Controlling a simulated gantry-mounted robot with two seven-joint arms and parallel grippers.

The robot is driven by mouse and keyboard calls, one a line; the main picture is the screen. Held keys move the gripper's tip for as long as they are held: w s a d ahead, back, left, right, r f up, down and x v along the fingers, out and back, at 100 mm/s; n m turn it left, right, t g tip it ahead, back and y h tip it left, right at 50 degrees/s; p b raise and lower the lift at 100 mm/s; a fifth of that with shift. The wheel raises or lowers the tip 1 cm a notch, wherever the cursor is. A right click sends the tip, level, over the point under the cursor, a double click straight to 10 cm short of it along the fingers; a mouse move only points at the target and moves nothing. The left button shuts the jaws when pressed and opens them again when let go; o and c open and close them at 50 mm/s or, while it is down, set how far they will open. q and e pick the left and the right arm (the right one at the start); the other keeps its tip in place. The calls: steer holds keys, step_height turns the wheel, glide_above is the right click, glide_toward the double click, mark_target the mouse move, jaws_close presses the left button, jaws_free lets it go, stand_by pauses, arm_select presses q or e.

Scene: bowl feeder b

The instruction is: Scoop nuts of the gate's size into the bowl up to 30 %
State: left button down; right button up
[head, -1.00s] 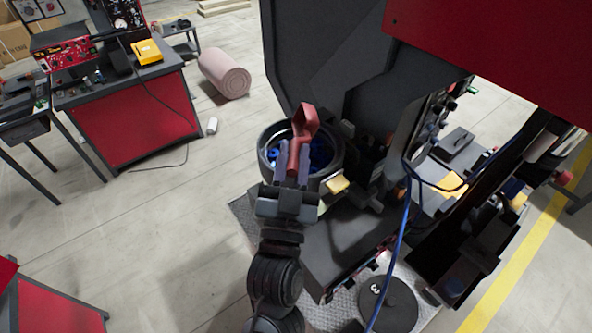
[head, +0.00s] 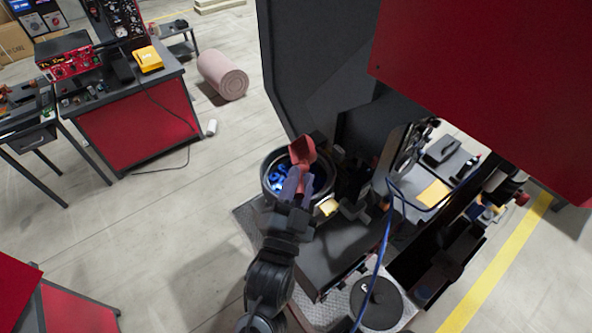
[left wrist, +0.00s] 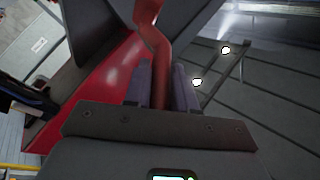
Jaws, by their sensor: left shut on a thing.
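My left gripper (head: 299,186) is shut on the handle of a red scoop (head: 302,150), above the round dark bowl (head: 267,187). The scoop's head is raised at the bowl's far side and its inside is not clear. Blue nuts (head: 277,180) lie in the bowl; their sizes are too small to tell. In the left wrist view the red handle (left wrist: 158,60) stands between the two fingers (left wrist: 160,88). The gate cannot be made out. My right gripper is not in view.
A dark machine panel (head: 310,70) rises behind the bowl, and a red panel (head: 490,90) overhangs at right. A blue cable (head: 383,245) hangs right of the arm. A round dark plate (head: 377,302) lies on the front base. The floor at left is open.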

arm_select(q)
steer(key=shift+d+r+m+g+h+p, duration=0.25)
steer(key=shift+r+m+p, duration=0.3)
steer(key=shift+p, duration=0.7)
steer(key=shift+d+r+m+g+h+p, duration=0.15)
steer(key=shift+r+m+g+p, duration=0.2)
steer(key=shift+m+p, duration=0.6)
steer(key=shift+w+d+r+m+g, duration=0.1)
steer(key=shift+d+r+m+g, duration=0.3)
steer(key=shift+m, duration=0.45)
steer(key=shift+w+d+r+m+g, duration=0.15)
steer(key=shift+r+m+g, duration=0.3)
steer(key=shift+m, duration=0.45)
steer(key=shift+d+r+m+g, duration=0.35)
steer(key=shift+m+g, duration=0.2)
steer(key=shift+m, duration=0.3)
